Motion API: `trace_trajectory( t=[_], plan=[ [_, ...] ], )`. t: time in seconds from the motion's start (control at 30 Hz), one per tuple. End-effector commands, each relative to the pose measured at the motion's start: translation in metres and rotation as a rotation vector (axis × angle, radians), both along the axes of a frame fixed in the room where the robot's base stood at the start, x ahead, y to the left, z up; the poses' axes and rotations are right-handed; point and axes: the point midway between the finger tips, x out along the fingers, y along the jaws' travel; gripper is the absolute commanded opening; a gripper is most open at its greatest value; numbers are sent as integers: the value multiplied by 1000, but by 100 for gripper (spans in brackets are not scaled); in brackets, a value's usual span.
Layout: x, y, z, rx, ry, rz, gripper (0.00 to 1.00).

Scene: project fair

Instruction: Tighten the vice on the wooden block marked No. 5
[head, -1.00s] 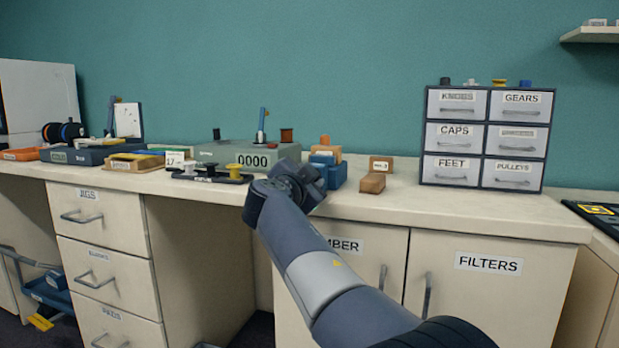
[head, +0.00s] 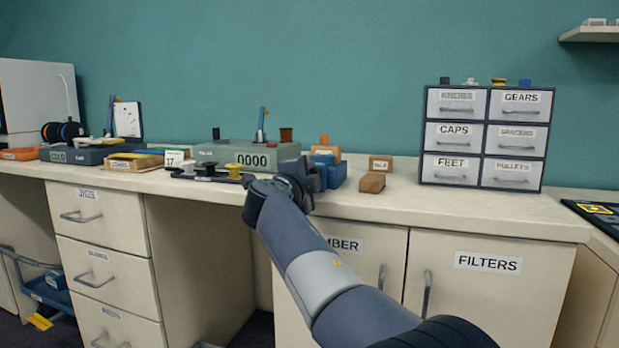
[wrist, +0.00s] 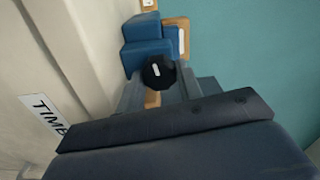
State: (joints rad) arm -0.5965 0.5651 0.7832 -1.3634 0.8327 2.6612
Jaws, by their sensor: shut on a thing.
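The blue vice (head: 334,174) stands near the front edge of the worktop, just right of my gripper; it also shows in the wrist view (wrist: 146,52). A wooden block (head: 330,150) shows at the vice, with a pale label whose number I cannot read. In the wrist view part of a wooden block (wrist: 178,24) shows beside the blue jaws. The vice's round black knob (wrist: 158,72) with a white mark faces the wrist camera. My gripper (wrist: 158,82) is shut on this knob, a finger at each side. In the head view my gripper (head: 300,178) partly hides the vice.
Two loose wooden blocks (head: 380,165) (head: 372,183) lie right of the vice. A grey box marked 0000 (head: 222,153) and a dark stand with knobs (head: 205,174) are to the left. A drawer cabinet (head: 486,137) stands to the right. Worktop between blocks and cabinet is clear.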

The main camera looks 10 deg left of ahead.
Motion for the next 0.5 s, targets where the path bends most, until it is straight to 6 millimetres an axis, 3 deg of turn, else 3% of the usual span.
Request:
trace_trajectory(
  t=[0.47, 0.5],
  plan=[
    [0, 0, -1, 12, -1, 1, 12],
    [0, 0, -1, 12, -1, 1, 38]
  ],
)
